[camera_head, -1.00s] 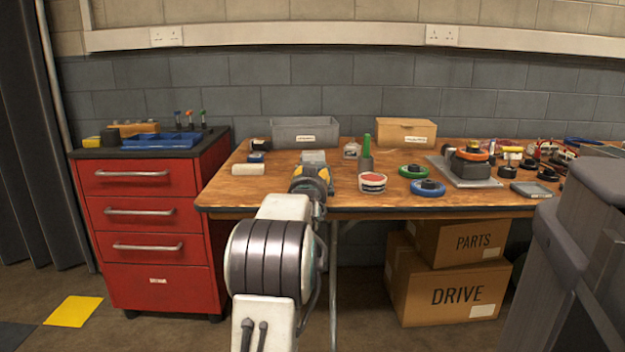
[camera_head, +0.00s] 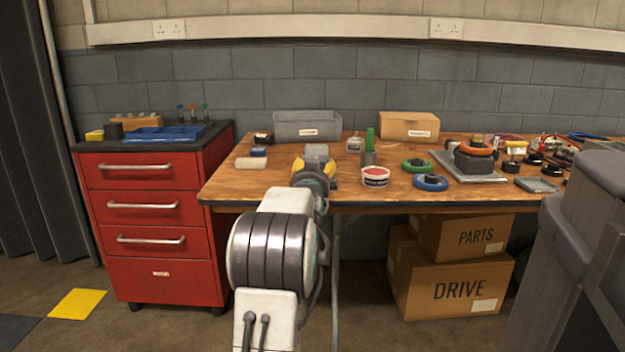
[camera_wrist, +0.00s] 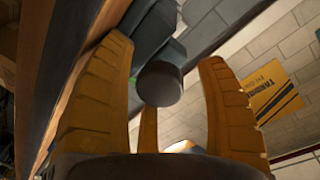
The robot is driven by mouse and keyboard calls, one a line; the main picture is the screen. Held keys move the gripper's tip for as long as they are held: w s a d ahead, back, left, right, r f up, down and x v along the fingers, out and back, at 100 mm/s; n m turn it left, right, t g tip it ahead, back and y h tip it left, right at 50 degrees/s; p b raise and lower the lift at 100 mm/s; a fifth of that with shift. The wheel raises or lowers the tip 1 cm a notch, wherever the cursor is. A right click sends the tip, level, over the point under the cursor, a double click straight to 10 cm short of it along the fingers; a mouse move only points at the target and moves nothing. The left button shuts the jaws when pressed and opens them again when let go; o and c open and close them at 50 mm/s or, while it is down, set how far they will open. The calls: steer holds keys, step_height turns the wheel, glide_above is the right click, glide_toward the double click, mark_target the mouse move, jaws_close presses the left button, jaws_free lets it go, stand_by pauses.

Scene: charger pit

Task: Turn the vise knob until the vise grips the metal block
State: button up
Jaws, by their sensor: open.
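My gripper (camera_head: 313,168) is at the front edge of the workbench (camera_head: 245,181). Its yellow fingers are spread open in the wrist view (camera_wrist: 165,62). A dark round knob end (camera_wrist: 160,84) shows between them, with a gap visible on its left and right. Behind the knob, dark grey parts of the vise (camera_wrist: 160,30) run toward the top of the wrist view. In the head view, a grey part of the vise or block (camera_head: 317,151) shows just beyond the gripper. My arm hides the knob there, and I cannot make out the metal block separately from the vise.
A white roll (camera_head: 251,163) lies left of the gripper. A grey bin (camera_head: 307,127) is behind. The red drawer cabinet (camera_head: 153,225) adjoins the bench; boxes (camera_head: 455,285) are underneath.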

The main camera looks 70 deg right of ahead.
steer(key=f+v, duration=0.1)
steer(key=v, duration=1)
steer(key=shift+a+r, duration=0.45)
steer(key=shift+r, duration=0.05)
